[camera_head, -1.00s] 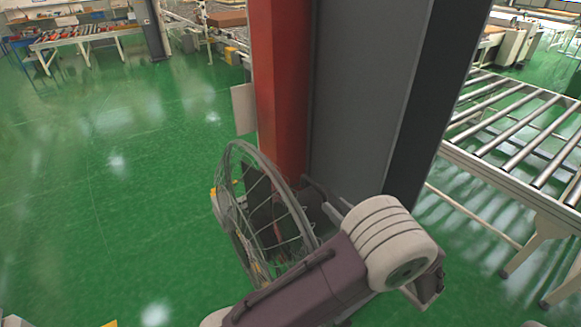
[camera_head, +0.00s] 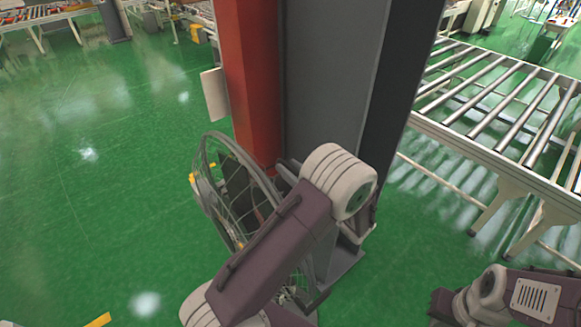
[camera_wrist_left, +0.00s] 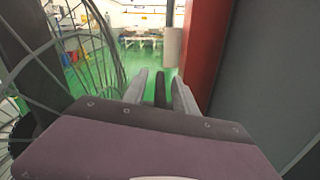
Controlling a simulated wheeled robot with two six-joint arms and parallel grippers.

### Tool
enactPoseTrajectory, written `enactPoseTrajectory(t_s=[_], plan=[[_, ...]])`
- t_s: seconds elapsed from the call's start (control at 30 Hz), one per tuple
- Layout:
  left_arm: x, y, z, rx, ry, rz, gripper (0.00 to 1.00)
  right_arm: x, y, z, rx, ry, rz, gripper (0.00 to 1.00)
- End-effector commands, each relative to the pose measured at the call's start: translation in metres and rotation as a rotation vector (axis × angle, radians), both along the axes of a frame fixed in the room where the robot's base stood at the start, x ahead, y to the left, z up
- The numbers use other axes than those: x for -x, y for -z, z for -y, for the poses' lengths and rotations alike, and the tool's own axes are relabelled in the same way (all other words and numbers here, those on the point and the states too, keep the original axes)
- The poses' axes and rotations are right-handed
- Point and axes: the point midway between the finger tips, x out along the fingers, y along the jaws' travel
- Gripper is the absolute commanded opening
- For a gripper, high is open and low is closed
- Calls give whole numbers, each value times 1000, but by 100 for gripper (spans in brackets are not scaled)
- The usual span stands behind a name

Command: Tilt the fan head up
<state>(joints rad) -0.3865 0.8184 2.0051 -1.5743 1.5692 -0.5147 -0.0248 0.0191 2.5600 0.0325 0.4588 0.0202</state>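The fan (camera_head: 208,170) has a round grey wire cage with small yellow parts on its rim. It stands in front of the column in the head view, partly hidden by my left arm. Its wire cage fills the left side of the left wrist view (camera_wrist_left: 104,50). My left gripper (camera_head: 284,170) is between the fan and the column, mostly hidden behind my own wrist in the head view. In the left wrist view its two grey fingers (camera_wrist_left: 161,90) are apart, with a dark bar between them and green floor showing through the gaps. My right gripper is not visible.
A red and grey column (camera_head: 325,85) stands close behind the fan and left gripper, with a pale panel (camera_head: 214,94) on its left. A roller conveyor (camera_head: 500,100) is at right. Green floor is clear at left. My right arm shows at lower right.

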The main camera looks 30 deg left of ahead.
Motion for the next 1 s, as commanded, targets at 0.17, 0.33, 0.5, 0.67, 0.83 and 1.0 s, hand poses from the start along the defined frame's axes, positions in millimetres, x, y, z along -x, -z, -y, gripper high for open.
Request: enactPoseTrajectory(t_s=[0.17, 0.33, 0.5, 0.67, 0.83, 1.0], plan=[[0, 0, 0, 0, -1, 0, 0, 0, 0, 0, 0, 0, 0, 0], [0, 0, 0, 0, -1, 0, 0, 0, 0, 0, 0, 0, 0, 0], [0, 0, 0, -1, -1, -1, 0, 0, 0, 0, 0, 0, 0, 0], [0, 0, 0, -1, -1, -1, 0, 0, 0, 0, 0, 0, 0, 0], [0, 0, 0, -1, -1, -1, 0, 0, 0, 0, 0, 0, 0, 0], [0, 0, 0, 0, -1, -1, 0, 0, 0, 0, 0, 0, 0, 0]])
